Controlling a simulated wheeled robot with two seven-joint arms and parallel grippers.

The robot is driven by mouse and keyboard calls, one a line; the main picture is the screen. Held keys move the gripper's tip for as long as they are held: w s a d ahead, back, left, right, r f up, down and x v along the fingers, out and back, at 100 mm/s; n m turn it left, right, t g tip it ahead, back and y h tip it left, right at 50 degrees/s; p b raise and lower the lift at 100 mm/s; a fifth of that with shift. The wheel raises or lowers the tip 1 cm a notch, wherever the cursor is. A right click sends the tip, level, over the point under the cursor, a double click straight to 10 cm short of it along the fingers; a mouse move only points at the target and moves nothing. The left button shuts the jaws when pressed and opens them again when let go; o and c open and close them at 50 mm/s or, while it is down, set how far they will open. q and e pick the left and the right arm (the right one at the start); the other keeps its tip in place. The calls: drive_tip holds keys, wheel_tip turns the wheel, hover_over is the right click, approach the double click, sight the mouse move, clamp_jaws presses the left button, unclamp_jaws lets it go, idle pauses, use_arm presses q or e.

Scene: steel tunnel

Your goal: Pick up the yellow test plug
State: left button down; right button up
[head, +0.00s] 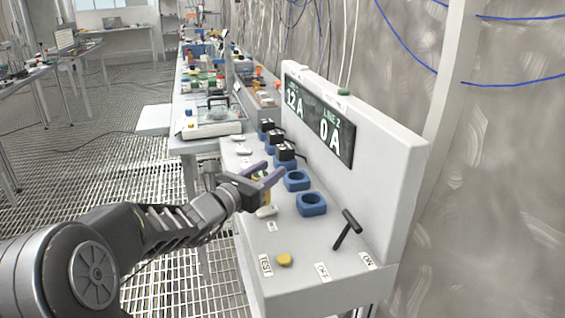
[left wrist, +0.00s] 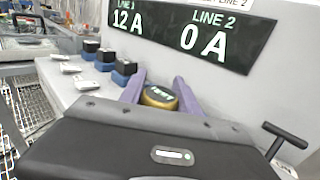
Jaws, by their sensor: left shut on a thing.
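The yellow test plug (left wrist: 158,98) shows in the left wrist view as a short yellow cylinder with a dark top marked TEST. It sits between the two purple fingers of my left gripper (left wrist: 160,82), which is shut on it. In the head view my left gripper (head: 268,174) is over the console's front part, and only a sliver of the plug (head: 261,189) shows under the fingers. I cannot tell whether the plug is clear of the surface. My right gripper is in neither view.
The console (head: 300,275) has empty blue sockets (head: 311,204), black plugs in blue sockets behind, and white pieces along its left edge. A black T-handle (head: 347,228) rises by the OFF and ON labels. A yellow disc (head: 284,259) lies by the TEST label. The display (head: 320,118) reads 12 A and 0 A.

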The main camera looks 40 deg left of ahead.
sight(257, 176)
use_arm(q)
drive_tip(key=shift+s, duration=1.2)
